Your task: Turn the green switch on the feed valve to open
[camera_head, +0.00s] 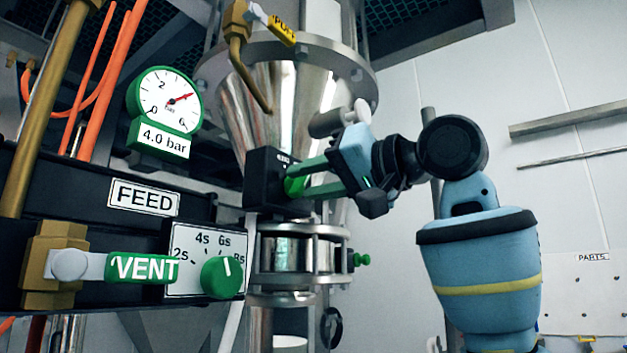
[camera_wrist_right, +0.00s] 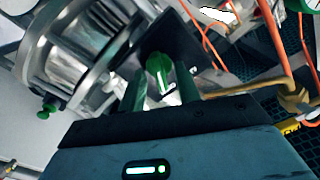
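The green switch (camera_head: 294,186) sits on the face of a black valve box (camera_head: 264,180) below the steel cone. In the right wrist view the switch (camera_wrist_right: 160,72) shows as a round green knob with a white pointer mark. My right gripper (camera_head: 308,177) reaches in from the right, with its two green fingers at the switch. In the right wrist view the fingers (camera_wrist_right: 162,84) stand one on each side of the knob. They look apart, and I cannot tell whether they touch it. The small lettering on the box is unreadable. My left gripper is out of view.
A FEED panel at left carries a green timer knob (camera_head: 222,276) and a VENT handle (camera_head: 142,268). A gauge (camera_head: 168,100) reads near 4 bar. A yellow-tagged handle (camera_head: 281,30) hangs above. A steel flanged pipe (camera_head: 290,255) stands below the valve box.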

